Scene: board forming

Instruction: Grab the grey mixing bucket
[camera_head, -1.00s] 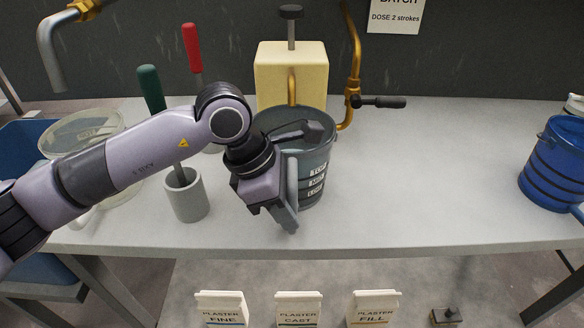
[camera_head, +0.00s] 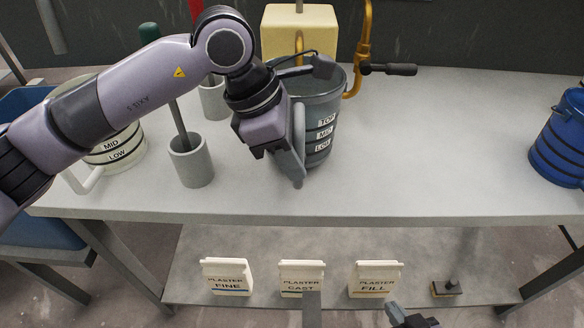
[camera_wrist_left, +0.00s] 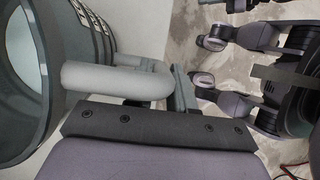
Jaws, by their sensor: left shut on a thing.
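The grey mixing bucket (camera_head: 318,112) stands upright on the bench, with TOP, MID and LOW labels on its side. My left gripper (camera_head: 297,172) is at the bucket's near left side and hides part of it. In the left wrist view the bucket (camera_wrist_left: 30,90) fills the left edge, and its light grey side handle (camera_wrist_left: 120,82) lies at the jaws. My left gripper (camera_wrist_left: 180,90) is shut on this handle. Grey parts that look like my right gripper (camera_head: 400,316) show at the bottom edge, mostly cut off.
A grey cup (camera_head: 191,165) with a green-handled tool and a white jug (camera_head: 118,150) stand left. A blue bucket (camera_head: 560,145) stands far right. Plaster bags (camera_head: 376,278) are below.

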